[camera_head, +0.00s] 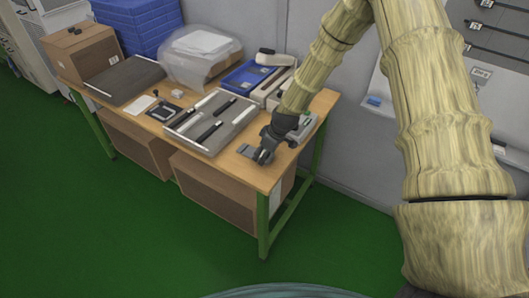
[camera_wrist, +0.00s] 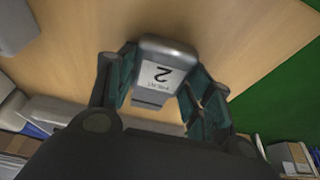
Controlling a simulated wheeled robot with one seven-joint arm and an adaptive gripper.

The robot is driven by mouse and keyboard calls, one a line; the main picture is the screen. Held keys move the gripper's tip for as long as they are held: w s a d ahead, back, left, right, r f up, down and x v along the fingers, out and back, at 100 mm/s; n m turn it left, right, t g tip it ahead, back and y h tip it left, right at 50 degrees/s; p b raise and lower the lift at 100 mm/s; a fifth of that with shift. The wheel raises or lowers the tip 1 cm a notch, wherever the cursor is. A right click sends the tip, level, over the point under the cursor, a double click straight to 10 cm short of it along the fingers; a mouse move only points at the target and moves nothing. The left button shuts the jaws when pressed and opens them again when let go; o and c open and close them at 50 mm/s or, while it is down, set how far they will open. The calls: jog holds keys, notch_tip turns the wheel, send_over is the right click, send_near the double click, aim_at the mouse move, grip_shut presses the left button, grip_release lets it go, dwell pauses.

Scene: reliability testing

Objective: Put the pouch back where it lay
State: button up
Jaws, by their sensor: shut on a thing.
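In the head view, my gripper (camera_head: 266,152) is low over the front right part of the wooden table (camera_head: 262,178). The grey pouch (camera_head: 247,151) shows at its left. I cannot tell whether the pouch touches the tabletop or hangs just above it.
A grey tray with dark bars (camera_head: 213,122) lies just left of my gripper. A blue tray (camera_head: 247,78) and pale devices stand behind. A dark flat panel (camera_head: 126,80), a cardboard box (camera_head: 82,50) and a plastic bag (camera_head: 200,58) are farther left. Bare wood shows along the front edge.

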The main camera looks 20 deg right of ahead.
jog(key=shift+f, duration=0.2)
jog(key=o, duration=1.1)
jog(key=shift+c, duration=0.2)
jog(key=shift+r, duration=0.1)
jog(key=shift+r, duration=0.2)
jog(key=b+v, duration=0.3)
jog(key=v, duration=0.8)
jog(key=shift+r, duration=0.4)
jog(key=shift+d, duration=0.1)
